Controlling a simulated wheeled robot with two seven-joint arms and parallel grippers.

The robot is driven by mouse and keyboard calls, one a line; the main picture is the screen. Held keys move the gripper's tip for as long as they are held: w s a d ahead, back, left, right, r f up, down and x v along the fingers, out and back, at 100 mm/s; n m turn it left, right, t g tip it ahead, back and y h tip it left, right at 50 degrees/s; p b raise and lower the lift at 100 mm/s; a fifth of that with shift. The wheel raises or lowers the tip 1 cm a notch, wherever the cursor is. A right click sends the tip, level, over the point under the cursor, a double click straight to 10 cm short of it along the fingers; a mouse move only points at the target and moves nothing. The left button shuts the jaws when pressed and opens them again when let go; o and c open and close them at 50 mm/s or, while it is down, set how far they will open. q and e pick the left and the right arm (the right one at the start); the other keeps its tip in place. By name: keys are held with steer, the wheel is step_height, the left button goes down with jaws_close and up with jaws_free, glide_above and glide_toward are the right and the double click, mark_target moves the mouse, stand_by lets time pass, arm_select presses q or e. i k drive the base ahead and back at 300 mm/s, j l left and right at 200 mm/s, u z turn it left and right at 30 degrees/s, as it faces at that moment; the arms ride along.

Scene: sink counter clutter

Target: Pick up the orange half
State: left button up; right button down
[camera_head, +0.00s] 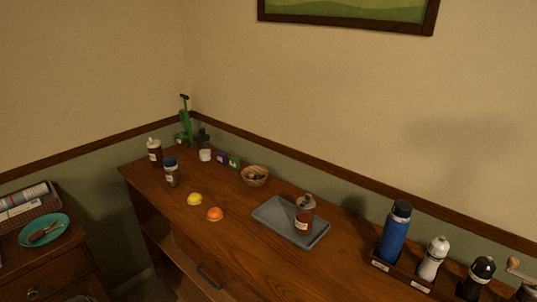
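An orange half (215,214) lies on the wooden counter (190,238), near its front edge and left of the grey tray. Its top looks rounded and orange; I cannot tell which way the cut face lies. A yellow lemon-like piece (195,199) lies just behind and left of it, apart from it. Neither of my grippers shows in the head view.
A grey tray (272,222) holds a brown bottle (305,214). A wicker bowl (255,176) stands behind the orange half. Bottles (171,172) stand at the left end; a blue bottle (394,232) and shakers stand at right. The counter around the orange half is clear.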

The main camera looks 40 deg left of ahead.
mark_target(214, 214)
steer(key=u, duration=1.6)
